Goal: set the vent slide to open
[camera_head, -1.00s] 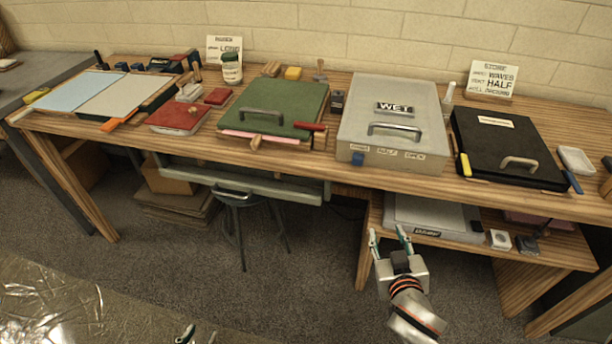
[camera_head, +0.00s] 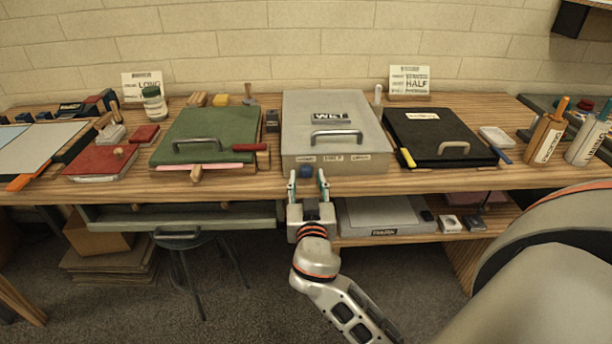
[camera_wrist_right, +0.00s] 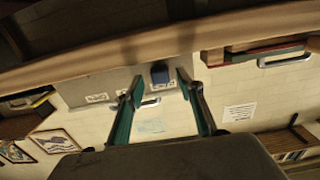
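The vent slide's blue knob (camera_head: 305,171) is on the front of the grey lidded box marked WET (camera_head: 375,161), under the leftmost of three small labels. The rightmost label (camera_head: 360,157) seems to read OPEN. My right gripper (camera_head: 307,180) is open just in front of the knob, with one teal finger on each side of it. In the right wrist view, which looks upside down, the knob (camera_wrist_right: 160,72) sits between the open fingers (camera_wrist_right: 159,86), nearer the right one. I see no contact. My left gripper is out of view.
A green-lidded tray (camera_head: 215,125) stands left of the box. The wooden table's front edge (camera_head: 420,182) is near my gripper. A lower shelf holds a grey flat box (camera_head: 385,215).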

